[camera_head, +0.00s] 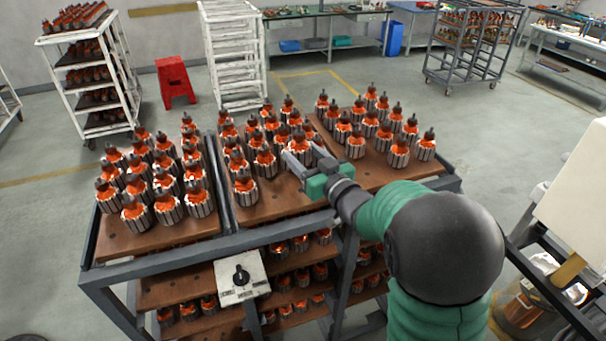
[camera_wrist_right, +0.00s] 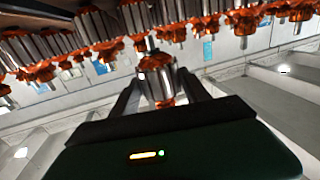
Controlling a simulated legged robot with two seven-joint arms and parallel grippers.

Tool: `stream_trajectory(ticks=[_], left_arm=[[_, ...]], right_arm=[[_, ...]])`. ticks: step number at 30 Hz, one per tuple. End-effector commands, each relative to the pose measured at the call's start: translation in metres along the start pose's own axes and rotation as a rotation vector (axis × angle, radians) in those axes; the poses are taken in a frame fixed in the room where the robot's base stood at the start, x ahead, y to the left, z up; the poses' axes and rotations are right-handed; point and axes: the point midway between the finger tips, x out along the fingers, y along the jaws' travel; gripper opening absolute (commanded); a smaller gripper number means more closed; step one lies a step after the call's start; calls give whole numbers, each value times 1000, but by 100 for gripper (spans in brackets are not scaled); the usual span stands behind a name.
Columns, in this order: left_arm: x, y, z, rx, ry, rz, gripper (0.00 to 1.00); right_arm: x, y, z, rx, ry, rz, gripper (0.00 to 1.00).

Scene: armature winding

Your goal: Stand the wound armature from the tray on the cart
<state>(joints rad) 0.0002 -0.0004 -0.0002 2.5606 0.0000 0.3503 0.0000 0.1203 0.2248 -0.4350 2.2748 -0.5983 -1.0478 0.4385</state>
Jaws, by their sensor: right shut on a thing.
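My right gripper (camera_head: 305,163) reaches in over the middle board of the cart (camera_head: 262,212). It is shut on a wound armature, which shows between the fingers in the right wrist view (camera_wrist_right: 158,82), with orange windings and a metal core. The held armature is close to other armatures on the cart; I cannot tell whether its base touches the board. Several armatures (camera_head: 197,200) stand upright in rows on the cart's brown boards. My left gripper is not in view. No separate tray can be made out.
Bare board lies in front of the middle rows and at the right board's front (camera_head: 400,178). A grey switch box (camera_head: 240,278) hangs on the cart's front rail. Lower shelves hold more armatures. A red step stool (camera_head: 175,82) and white racks (camera_head: 232,60) stand behind.

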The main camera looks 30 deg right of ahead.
Motion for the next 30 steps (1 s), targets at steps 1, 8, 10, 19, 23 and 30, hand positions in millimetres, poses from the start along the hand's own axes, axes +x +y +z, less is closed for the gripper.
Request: stream_trajectory(ticks=[1, 8, 10, 19, 23, 30], left_arm=[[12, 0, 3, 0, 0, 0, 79], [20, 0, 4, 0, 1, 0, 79], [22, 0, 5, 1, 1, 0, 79], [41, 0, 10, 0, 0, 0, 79], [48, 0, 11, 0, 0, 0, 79], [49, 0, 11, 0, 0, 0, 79]], right_arm=[[0, 0, 11, -1, 4, 0, 0], [-1, 0, 19, -1, 5, 0, 0], [-2, 0, 22, -1, 5, 0, 0], [0, -1, 48, -2, 4, -1, 0], [0, 0, 58, -1, 4, 0, 0], [-1, 0, 60, -2, 6, 0, 0]])
